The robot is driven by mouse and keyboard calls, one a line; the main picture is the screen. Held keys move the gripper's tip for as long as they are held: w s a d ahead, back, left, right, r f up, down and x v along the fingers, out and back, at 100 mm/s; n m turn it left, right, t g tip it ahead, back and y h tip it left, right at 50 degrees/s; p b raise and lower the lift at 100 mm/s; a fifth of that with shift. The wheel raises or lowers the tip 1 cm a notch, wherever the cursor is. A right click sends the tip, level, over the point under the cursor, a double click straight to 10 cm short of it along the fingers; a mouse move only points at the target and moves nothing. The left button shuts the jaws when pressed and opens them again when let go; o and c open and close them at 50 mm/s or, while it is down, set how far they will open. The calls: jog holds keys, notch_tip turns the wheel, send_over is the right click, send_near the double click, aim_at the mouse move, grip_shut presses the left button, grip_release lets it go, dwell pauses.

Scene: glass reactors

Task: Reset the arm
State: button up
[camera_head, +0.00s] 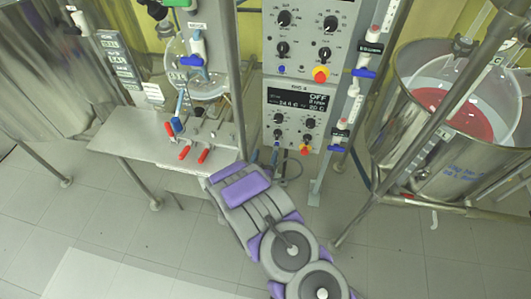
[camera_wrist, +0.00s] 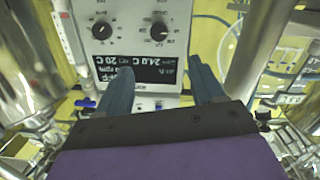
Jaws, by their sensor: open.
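My arm (camera_head: 280,230) shows in the head view, grey and purple, reaching from the bottom up toward the metal table and the control panels. My gripper tip is hidden behind the arm in the head view. In the wrist view my gripper (camera_wrist: 160,95) shows two blue-grey fingers standing apart. It is open, with nothing between the fingers. A control panel with a dark display (camera_wrist: 140,72) lies beyond the fingers in the wrist view and appears upside down.
Two stacked control panels (camera_head: 297,97) with knobs stand ahead. A metal table (camera_head: 120,138) with red-handled valves (camera_head: 184,152) is at left. A large steel vessel (camera_head: 440,170) stands at right, with metal posts around. The tiled floor (camera_head: 400,260) is clear at lower right.

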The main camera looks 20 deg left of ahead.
dwell(0.4)
jog(key=w+d+r+m+g, duration=0.35)
jog(key=d+r+g, duration=0.55)
jog(key=r, duration=0.5)
jog(key=s+d+r+g, duration=0.4)
jog(key=s+d+r, duration=0.6)
jog(key=d, duration=0.4)
jog(key=s+d+r+g+h, duration=0.1)
jog(key=s+d+r+g, duration=0.1)
jog(key=s+d, duration=0.4)
jog(key=s+d+r+g+h, duration=0.1)
jog(key=s+d, duration=0.4)
jog(key=s, duration=0.8)
jog(key=s+d+r+g+h, duration=0.1)
jog(key=s+d+r+g, duration=0.1)
jog(key=s+d, duration=0.4)
jog(key=s+r+m, duration=0.1)
jog(key=s, duration=0.3)
jog(key=shift+d+r+g, duration=0.2)
jog(key=shift+d+g, duration=0.15)
jog(key=shift+g, duration=0.05)
